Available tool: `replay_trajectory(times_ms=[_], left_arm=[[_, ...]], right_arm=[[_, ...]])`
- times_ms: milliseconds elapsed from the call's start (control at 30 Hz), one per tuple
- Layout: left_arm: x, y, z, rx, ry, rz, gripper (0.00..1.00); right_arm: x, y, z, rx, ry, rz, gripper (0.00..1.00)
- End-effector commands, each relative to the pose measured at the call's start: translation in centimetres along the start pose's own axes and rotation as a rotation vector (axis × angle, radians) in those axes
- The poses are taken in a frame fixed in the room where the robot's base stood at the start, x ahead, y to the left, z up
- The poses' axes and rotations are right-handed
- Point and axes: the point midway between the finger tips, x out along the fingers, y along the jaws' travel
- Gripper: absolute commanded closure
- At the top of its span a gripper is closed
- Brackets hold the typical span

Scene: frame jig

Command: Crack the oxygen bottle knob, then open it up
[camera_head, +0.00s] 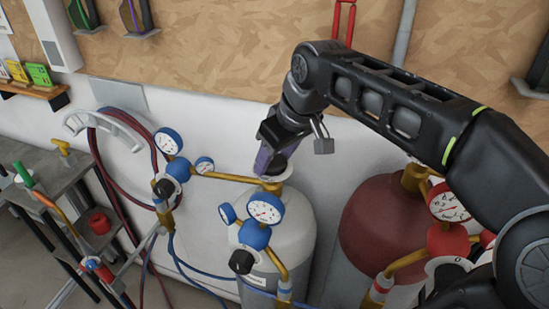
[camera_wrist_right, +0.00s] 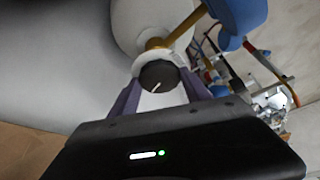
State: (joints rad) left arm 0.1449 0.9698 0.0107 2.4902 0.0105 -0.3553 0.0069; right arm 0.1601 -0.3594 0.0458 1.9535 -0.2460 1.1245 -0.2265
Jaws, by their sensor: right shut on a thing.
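The oxygen bottle (camera_head: 297,225) is the light grey cylinder in the middle of the head view, with blue gauges on it. Its black knob (camera_wrist_right: 160,76) has a white mark line and sits in front of a white collar in the right wrist view. My right gripper (camera_head: 270,165) reaches the bottle's top from the right. Its purple fingers stand on both sides of the knob and are shut on it; the knob is partly hidden in the head view. My left gripper is in neither view.
A dark red bottle (camera_head: 378,222) with red gauges stands to the right, partly behind my right arm. Blue and red hoses hang at the left, beside a metal cart (camera_head: 60,195). A brass pipe and gauges (camera_head: 265,209) sit close to the knob.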

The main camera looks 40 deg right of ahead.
Motion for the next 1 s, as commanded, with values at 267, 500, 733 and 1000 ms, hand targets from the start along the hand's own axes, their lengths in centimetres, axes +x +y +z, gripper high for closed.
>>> replay_trajectory(times_ms=[267, 500, 733, 1000], left_arm=[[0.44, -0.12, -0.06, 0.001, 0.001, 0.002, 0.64], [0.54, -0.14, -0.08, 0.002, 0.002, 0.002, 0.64], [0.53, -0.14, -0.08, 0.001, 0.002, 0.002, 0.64], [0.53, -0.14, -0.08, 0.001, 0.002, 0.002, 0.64]], right_arm=[[0.04, 0.17, -0.06, -0.156, 0.002, -0.065, 0.85], [-0.04, 0.24, -0.1, -0.219, 0.003, -0.091, 0.85], [-0.06, 0.24, -0.1, -0.226, 0.002, -0.093, 0.85], [-0.05, 0.25, -0.09, -0.225, 0.002, -0.093, 0.35]])
